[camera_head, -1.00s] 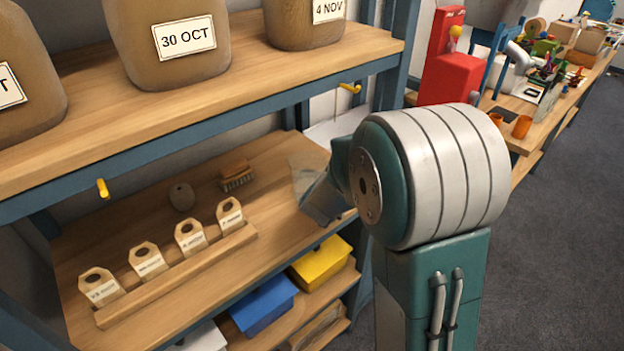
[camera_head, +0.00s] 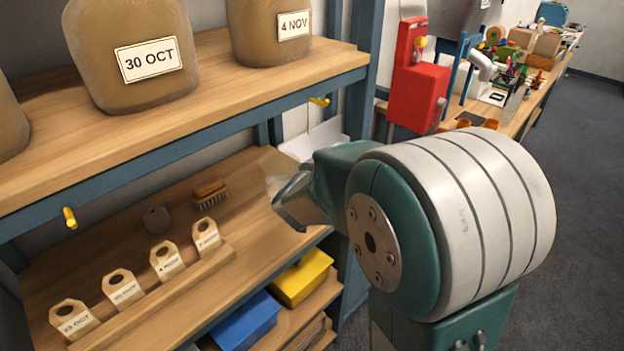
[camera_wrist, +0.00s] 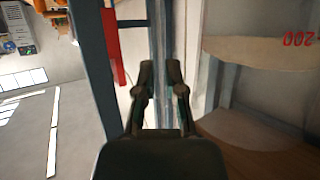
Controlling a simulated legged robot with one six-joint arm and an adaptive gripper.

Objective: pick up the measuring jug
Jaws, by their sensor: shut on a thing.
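The measuring jug (camera_head: 277,172) is a clear, faint vessel at the right end of the middle shelf, partly hidden behind my gripper. In the wrist view its transparent wall with a red, upside-down "200" mark (camera_wrist: 298,39) is at the right. My gripper (camera_head: 289,205) reaches in from the right, beside the jug. Its two fingers (camera_wrist: 160,78) show in the middle of the wrist view, close together and shut on the jug. The part between them is hard to make out. I cannot tell whether the jug's base touches the shelf.
The middle shelf (camera_head: 110,235) holds a brush (camera_head: 209,193), a small grey-brown object (camera_head: 156,219) and several tags in a wooden rack (camera_head: 150,298). Large dated jars (camera_head: 130,50) stand above. A blue post (camera_head: 357,85) is close behind my arm. Floor at the right is clear.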

